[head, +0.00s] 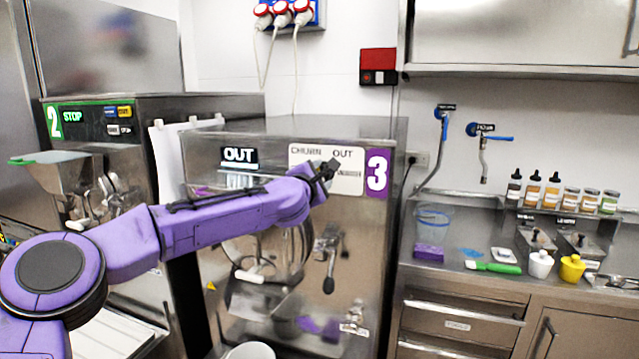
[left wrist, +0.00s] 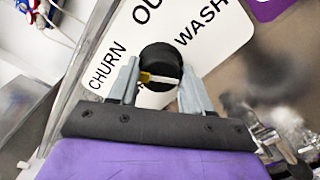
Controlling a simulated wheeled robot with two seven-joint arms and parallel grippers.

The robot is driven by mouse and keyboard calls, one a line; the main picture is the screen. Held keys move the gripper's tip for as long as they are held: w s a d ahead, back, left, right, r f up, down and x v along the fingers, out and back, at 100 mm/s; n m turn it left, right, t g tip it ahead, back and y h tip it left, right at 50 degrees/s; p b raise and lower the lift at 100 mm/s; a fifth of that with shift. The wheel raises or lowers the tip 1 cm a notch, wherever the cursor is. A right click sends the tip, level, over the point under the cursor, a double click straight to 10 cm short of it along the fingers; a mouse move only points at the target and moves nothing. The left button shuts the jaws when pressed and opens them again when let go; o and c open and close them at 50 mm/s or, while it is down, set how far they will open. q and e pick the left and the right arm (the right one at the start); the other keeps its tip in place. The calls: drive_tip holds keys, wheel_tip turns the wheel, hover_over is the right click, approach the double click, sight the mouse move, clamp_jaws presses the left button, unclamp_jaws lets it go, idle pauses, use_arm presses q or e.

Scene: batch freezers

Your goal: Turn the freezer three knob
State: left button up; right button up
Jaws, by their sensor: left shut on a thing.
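Freezer three (head: 230,143) is the steel machine in the middle of the head view, marked with a white 3 on a purple label (head: 377,173). Its white dial plate (head: 352,185) reads CHURN and OUT, and the left wrist view also shows WASH. The round black knob (left wrist: 160,60) sits on this plate, with a pale bar and a yellow mark across it. My left gripper (left wrist: 160,80) is shut on the knob, one grey finger on each side. In the head view my left gripper (head: 326,170) covers the knob. My right gripper is not in view.
Freezer two (head: 125,100) stands to the left. A steel counter (head: 450,260) on the right holds a blue-rimmed jug (head: 432,222), bottles and small cups. A spout and lever (head: 329,270) hang on freezer three's front below my arm.

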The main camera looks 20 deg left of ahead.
use_arm(q)
drive_tip(key=shift+a+r+n+b, duration=0.1)
drive_tip(key=shift+n+b, duration=1.7)
drive_tip(key=shift+n, duration=1.2)
drive_tip(key=shift+r+n+b, duration=0.1)
drive_tip(key=shift+n+b, duration=1.7)
drive_tip(key=shift+n, duration=1.2)
drive_tip(key=o, duration=1.1)
drive_tip(key=shift+c, duration=0.2)
drive_tip(key=shift+w+f, duration=0.1)
